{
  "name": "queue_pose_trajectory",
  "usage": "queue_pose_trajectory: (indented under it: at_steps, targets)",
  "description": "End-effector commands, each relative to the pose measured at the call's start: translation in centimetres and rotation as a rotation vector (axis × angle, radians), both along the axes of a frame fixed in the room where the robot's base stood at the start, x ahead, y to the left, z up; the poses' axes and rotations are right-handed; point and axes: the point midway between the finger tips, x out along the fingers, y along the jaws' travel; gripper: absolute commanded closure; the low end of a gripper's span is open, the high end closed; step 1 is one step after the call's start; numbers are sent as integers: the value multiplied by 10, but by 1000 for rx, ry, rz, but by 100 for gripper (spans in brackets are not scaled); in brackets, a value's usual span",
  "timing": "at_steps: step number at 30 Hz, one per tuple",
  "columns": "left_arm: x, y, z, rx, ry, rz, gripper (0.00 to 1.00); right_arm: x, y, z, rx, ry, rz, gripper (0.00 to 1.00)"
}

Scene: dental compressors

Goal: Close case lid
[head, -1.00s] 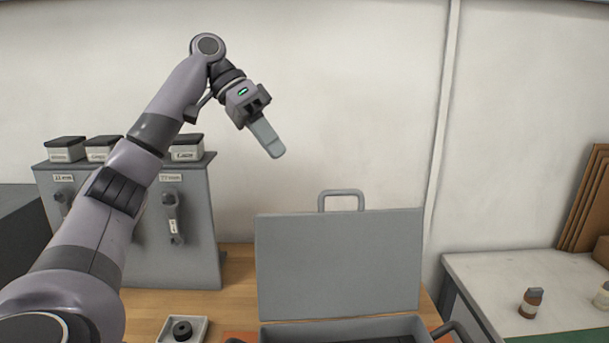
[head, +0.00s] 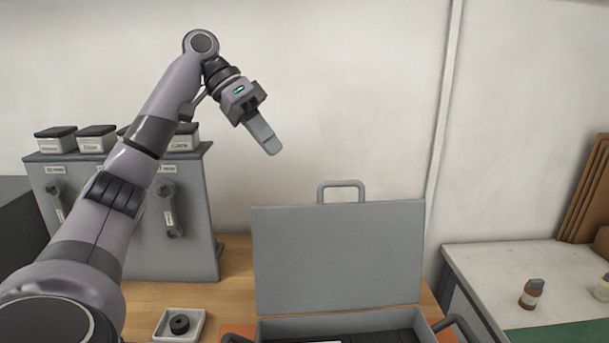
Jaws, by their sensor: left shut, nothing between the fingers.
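The grey case (head: 290,328) stands open on the wooden bench at the bottom centre, with dark contents partly cut off by the frame. Its lid (head: 338,262) stands nearly upright at the back, with a handle (head: 341,186) on its top edge. My left gripper (head: 270,148) is shut and empty, pointing down and to the right. In the picture it is above and to the left of the lid and does not touch it. My right gripper is not in view.
A grey rack (head: 200,225) with hanging tools and several small boxes on top stands behind my left arm. A small tray (head: 193,331) with a black ring lies left of the case. A white side table (head: 480,262) with a brown bottle (head: 531,293) is at the right.

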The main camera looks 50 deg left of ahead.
Motion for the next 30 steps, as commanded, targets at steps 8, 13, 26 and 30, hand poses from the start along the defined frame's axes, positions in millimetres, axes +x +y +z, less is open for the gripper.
queue_pose_trajectory:
  at_steps: [8, 13, 26, 30]
  targets:
    - [18, -28, -46, 1, 6, -5, 100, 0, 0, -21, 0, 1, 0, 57]
    - [24, -48, -54, 3, -1, -6, 100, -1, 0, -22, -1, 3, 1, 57]
    - [22, -77, -49, -1, 2, -3, 100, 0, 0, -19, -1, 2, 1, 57]
    - [22, -77, -49, -1, 2, -3, 100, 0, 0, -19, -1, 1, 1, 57]
